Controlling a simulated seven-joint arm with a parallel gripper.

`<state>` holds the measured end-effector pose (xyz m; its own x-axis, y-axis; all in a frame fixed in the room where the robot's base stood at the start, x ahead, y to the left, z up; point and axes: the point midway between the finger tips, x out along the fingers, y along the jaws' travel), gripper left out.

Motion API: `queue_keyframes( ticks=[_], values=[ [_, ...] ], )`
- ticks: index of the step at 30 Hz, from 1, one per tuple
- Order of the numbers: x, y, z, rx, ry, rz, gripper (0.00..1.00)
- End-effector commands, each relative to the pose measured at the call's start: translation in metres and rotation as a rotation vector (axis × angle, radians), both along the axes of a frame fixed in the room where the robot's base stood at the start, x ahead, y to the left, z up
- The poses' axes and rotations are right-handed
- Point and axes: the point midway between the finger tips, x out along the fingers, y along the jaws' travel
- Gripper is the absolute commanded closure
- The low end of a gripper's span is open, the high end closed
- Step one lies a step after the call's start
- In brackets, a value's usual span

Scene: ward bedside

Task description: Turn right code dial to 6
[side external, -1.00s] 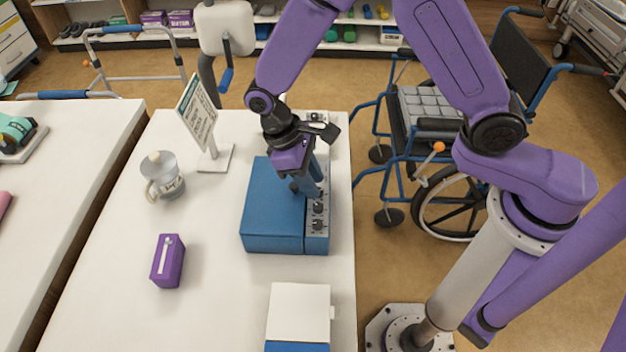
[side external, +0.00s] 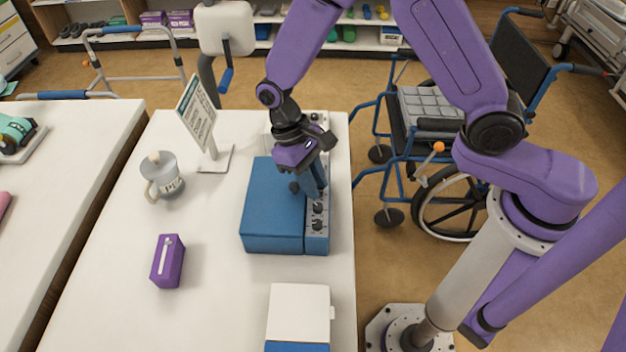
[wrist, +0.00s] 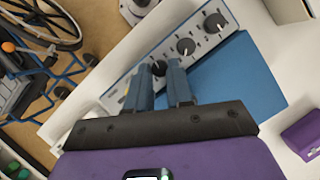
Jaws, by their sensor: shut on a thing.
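A blue box (side external: 273,215) stands on the white table with a grey-blue control panel along its right side. Black dials with white marks run along the panel; two of them, the middle dial (side external: 318,208) and the near dial (side external: 317,224), show clear of my gripper. My gripper (side external: 315,192) points down at the panel's far part. In the wrist view, the end dial (wrist: 159,68) sits between my fingertips (wrist: 161,78), which are shut on it. Its mark and the numbers around it cannot be read. The other two dials (wrist: 186,46) (wrist: 215,22) are untouched.
A sign on a stand (side external: 198,118), a cup (side external: 163,178) and a purple box (side external: 168,262) stand left of the blue box. A white-lidded box (side external: 299,312) is nearer the camera. A wheelchair (side external: 440,190) is beyond the table's right edge.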

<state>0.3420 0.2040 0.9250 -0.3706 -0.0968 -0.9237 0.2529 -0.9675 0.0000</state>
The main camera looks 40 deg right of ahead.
Motion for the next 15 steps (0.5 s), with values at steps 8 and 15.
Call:
queue_keyframes(
  ticks=[8, 15],
  values=[
    [0.0006, -0.0003, 0.0008, 0.0, -0.001, -0.063, 1.0],
    [0.0007, -0.0002, 0.0006, 0.001, -0.001, -0.061, 0.68]
  ],
)
